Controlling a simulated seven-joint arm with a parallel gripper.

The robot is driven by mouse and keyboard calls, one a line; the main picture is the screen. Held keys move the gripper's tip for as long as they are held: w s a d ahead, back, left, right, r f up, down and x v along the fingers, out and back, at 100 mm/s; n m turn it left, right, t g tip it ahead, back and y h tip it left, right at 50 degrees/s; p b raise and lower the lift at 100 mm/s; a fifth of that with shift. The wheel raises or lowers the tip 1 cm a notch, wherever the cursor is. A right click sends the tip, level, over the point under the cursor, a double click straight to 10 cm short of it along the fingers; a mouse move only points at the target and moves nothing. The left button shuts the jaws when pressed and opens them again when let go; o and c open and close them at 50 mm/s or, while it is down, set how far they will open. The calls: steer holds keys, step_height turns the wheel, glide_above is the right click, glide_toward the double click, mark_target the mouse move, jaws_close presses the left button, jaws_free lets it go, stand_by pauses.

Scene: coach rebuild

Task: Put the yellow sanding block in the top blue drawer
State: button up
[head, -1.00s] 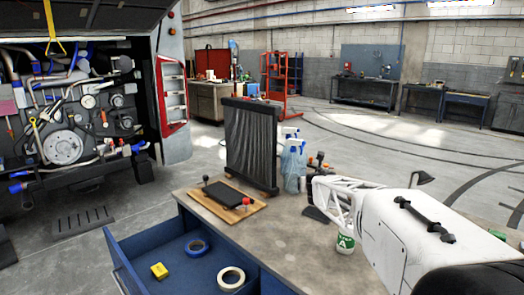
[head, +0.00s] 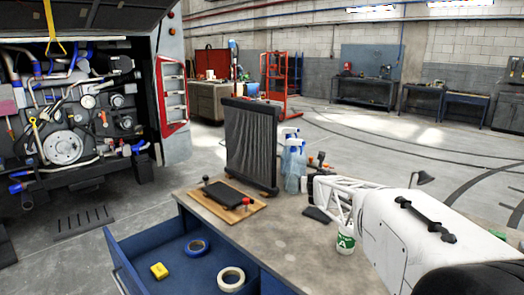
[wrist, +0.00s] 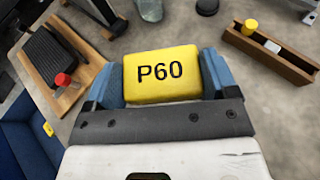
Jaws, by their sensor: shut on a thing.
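The yellow sanding block marked P60 (wrist: 161,76) is held between the blue-padded fingers of my gripper (wrist: 163,78) in the wrist view. The gripper is shut on it, with a finger against each side. In the head view my arm reaches in from the right over the workbench; the held block cannot be made out there. The blue drawer (head: 190,240) is pulled open at the bench's front left. It holds a small yellow item (head: 159,270), a blue tape roll (head: 197,247) and a cream tape roll (head: 231,279). Its edge shows at left in the wrist view (wrist: 22,140).
On the bench (head: 290,235) are a wooden board (head: 232,203) with a black pad and red knob, an upright radiator (head: 251,148), spray bottles (head: 293,165) and a green-labelled white cup (head: 345,241). A wooden tray (wrist: 272,55) shows right in the wrist view. The bench's middle is clear.

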stand_by(0.4)
steer(key=shift+d+f, duration=0.1)
steer(key=shift+d, duration=0.65)
steer(key=s+d+f+n+g+y, duration=0.1)
steer(key=s+d+n+y, duration=0.2)
steer(key=d, duration=0.9)
steer(key=s+d+f+n+g+y, duration=0.1)
steer(key=s+d+f+n+y, duration=0.2)
steer(key=d, duration=0.9)
steer(key=s+d+f+n+g+y, duration=0.1)
steer(key=s+d, duration=0.6)
steer(key=s, duration=0.3)
steer(key=s+d+f+n+g+y, duration=0.1)
steer(key=s+d+f+n+y, duration=0.1)
steer(key=s+d, duration=0.5)
steer(key=s, duration=0.2)
steer(key=shift+s+d+y, duration=0.3)
steer(key=shift+s+d, duration=0.05)
steer(key=shift+s, duration=0.05)
steer(key=shift+f, duration=0.15)
steer(key=shift+f, duration=1.95)
